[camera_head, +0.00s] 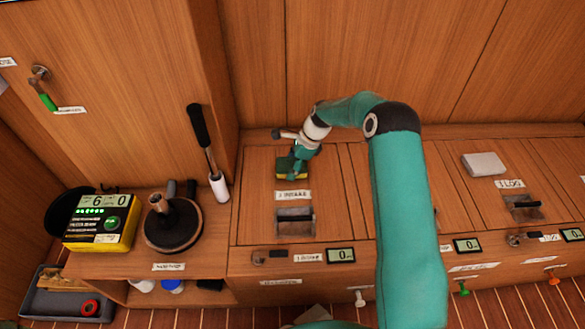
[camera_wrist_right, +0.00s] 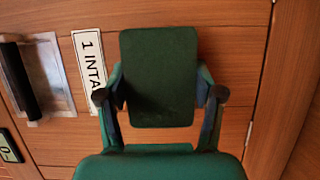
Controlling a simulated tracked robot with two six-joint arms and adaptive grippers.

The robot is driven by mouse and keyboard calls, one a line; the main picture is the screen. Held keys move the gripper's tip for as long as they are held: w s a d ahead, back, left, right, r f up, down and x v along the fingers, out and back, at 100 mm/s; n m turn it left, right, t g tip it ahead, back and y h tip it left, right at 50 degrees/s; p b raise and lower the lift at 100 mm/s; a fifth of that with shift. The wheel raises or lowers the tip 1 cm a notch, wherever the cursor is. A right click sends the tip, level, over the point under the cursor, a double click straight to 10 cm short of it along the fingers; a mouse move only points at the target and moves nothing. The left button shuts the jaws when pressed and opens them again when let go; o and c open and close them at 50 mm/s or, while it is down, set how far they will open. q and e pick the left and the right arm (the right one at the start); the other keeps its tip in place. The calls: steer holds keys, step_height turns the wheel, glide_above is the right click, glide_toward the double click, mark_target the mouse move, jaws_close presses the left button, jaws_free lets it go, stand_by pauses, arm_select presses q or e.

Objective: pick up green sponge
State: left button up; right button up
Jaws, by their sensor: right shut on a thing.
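The green sponge (camera_head: 291,168) lies at the wooden locker top marked 1 INTAKE, with a yellow edge showing in the head view. In the right wrist view the sponge (camera_wrist_right: 158,75) is a dark green rectangle between the two fingers. My right gripper (camera_head: 298,160) is shut on the sponge, one finger at each side; it also shows in the right wrist view (camera_wrist_right: 168,97). I cannot tell whether the sponge is clear of the surface. My left gripper is not in view.
A black handle (camera_head: 295,217) and label sit just in front. At left stand a yellow display box (camera_head: 101,222), a round black winch-like base (camera_head: 173,222) and a black-handled tool (camera_head: 208,152). A grey block (camera_head: 483,164) lies on the right locker top.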

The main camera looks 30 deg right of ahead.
mark_target(292, 164)
step_height(292, 164, up, 19)
steer(key=p, duration=0.5)
